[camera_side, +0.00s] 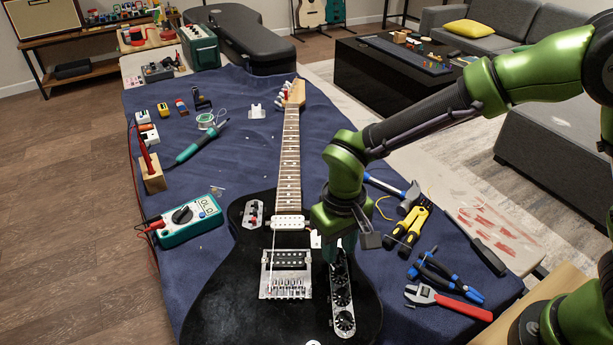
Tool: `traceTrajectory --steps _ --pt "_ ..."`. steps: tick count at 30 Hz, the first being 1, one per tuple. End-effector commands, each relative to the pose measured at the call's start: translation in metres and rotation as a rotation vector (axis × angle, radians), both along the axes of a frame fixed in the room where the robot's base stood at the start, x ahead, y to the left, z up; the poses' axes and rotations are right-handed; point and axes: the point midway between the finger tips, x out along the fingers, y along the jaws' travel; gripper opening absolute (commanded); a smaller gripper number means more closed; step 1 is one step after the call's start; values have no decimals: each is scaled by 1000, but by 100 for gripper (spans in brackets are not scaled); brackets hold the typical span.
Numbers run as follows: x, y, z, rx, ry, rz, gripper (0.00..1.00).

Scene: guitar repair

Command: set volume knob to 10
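A black electric guitar (225,305) lies on its back on the blue cloth, neck pointing away. A silver control plate (333,312) with black knobs runs along the right side of its body. A middle knob (342,296) and a near knob (345,322) show clearly; another knob (339,275) sits just below my gripper. I cannot read any knob's setting or tell which one is volume. My gripper (331,256) points down over the far end of the plate and hides that end. Its fingers are mostly hidden, so their opening and any contact are unclear.
A hammer (408,196), yellow wire strippers (408,223), blue-handled pliers (447,277) and a red-handled wrench (450,302) lie right of the guitar. A teal multimeter (188,220) and a soldering iron (200,143) lie left.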

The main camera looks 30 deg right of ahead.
Motion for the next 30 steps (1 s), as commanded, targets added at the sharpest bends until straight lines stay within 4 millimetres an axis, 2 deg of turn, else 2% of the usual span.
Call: traceTrajectory --steps 13,30 --pt "0 0 -9 0 1 -1 33" --pt "0 0 -5 1 0 0 33"
